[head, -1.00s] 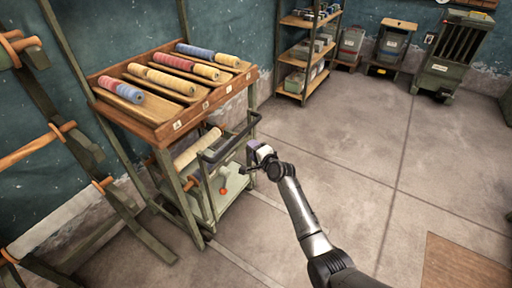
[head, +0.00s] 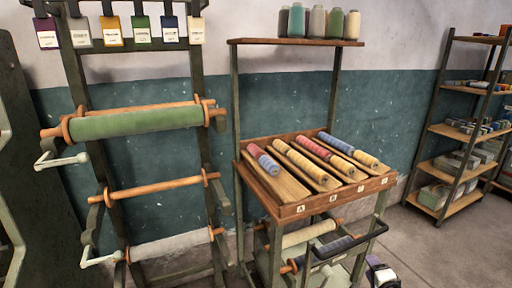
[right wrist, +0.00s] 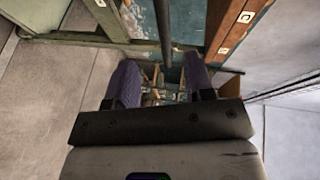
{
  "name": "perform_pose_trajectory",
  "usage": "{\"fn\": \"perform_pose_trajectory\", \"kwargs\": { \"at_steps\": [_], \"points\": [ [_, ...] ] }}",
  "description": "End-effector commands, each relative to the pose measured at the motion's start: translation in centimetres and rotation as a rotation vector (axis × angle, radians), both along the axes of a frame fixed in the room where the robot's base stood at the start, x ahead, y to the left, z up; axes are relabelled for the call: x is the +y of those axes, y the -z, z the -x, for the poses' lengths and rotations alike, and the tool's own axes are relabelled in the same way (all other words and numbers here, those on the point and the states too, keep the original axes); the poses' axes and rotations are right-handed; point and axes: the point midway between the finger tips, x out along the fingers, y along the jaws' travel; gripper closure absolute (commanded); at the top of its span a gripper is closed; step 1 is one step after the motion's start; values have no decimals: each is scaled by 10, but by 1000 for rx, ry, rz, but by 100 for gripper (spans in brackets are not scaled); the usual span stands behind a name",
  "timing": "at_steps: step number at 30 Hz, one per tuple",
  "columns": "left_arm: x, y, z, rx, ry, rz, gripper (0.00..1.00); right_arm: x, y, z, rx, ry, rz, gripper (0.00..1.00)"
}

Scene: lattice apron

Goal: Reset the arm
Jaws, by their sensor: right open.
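My right gripper (head: 380,274) shows at the bottom edge of the head view, just right of the wooden rack, with its white and purple parts partly cut off. In the right wrist view its two purple fingers (right wrist: 161,80) stand wide apart. Nothing is held between them. A dark bar (right wrist: 162,28) shows beyond the gap; I cannot tell its distance. My left gripper and arm are in neither current view.
A wooden rack (head: 290,211) holds several coloured rolls on sloped slots. A dark cart handle (head: 350,246) juts out near my right gripper. A roll stand (head: 205,150) with a green roll (head: 135,122) stands left. Shelves (head: 455,135) stand right; the floor (head: 430,255) between is clear.

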Motion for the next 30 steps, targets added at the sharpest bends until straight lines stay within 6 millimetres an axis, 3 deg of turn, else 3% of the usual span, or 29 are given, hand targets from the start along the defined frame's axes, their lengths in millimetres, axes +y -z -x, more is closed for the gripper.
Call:
{"fn": "perform_pose_trajectory", "kwargs": {
  "at_steps": [4,7,11,16,20,21,30],
  "points": [
    [2,0,0,0,4,-5,33,13,22,6,144,-132,180,52],
    [2,0,0,0,5,-7,33,20,19,14,233,-240,349,52],
    [2,0,0,0,5,-7,33,33,-12,27,307,-370,610,52],
    [2,-2,0,0,4,-5,33,62,-72,58,376,-500,970,52],
    [0,-18,0,1,1,-1,33,94,-100,111,462,-585,1200,52],
    [0,-26,-1,0,0,0,33,105,-104,132,490,-610,1256,52],
    [-2,-89,0,-1,-4,7,33,180,-107,298,581,-794,1380,52]
  ]
}}
